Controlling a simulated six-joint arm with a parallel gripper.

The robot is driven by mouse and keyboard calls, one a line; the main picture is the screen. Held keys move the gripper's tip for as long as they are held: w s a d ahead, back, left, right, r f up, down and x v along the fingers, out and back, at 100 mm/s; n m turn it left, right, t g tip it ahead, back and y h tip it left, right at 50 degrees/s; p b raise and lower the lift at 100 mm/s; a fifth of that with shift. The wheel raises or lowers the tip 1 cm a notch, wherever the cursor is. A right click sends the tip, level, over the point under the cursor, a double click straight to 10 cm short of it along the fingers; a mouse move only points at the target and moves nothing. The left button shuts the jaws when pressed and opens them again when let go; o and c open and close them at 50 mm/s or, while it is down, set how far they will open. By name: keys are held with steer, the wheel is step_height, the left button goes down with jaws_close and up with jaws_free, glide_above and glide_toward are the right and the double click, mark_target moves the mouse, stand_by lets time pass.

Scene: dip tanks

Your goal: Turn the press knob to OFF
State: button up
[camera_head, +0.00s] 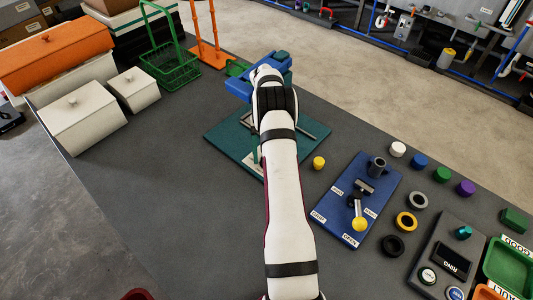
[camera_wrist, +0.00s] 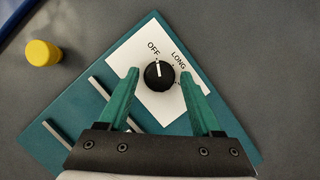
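The press knob (camera_wrist: 159,75) is round and black with a white pointer line. It sits on a white panel (camera_wrist: 130,55) marked OFF and LONG. The pointer is directed up in the wrist view, toward the tick below OFF. My gripper (camera_wrist: 160,74) is open, its teal fingers on either side of the knob with a visible gap at each side. The panel lies on a teal base plate (camera_wrist: 75,100), also seen in the head view (camera_head: 225,138). In the head view my arm hides the knob and most of my gripper.
A yellow cylinder (camera_wrist: 42,53) stands beside the plate, also in the head view (camera_head: 318,162). A blue board with a lever (camera_head: 345,205) lies to the right, near several coloured caps. White boxes (camera_head: 82,125) and a green basket (camera_head: 172,65) are at left. The table's left middle is clear.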

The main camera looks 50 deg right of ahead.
steer(key=shift+o, duration=0.4)
step_height(320, 180, up, 4)
steer(key=shift+r, duration=0.25)
steer(key=s+d+r, duration=0.3)
steer(key=s+r, duration=0.3)
steer(key=s, duration=0.5)
steer(key=shift+s+r, duration=0.2)
steer(key=shift+r, duration=0.1)
steer(key=shift+a, duration=0.1)
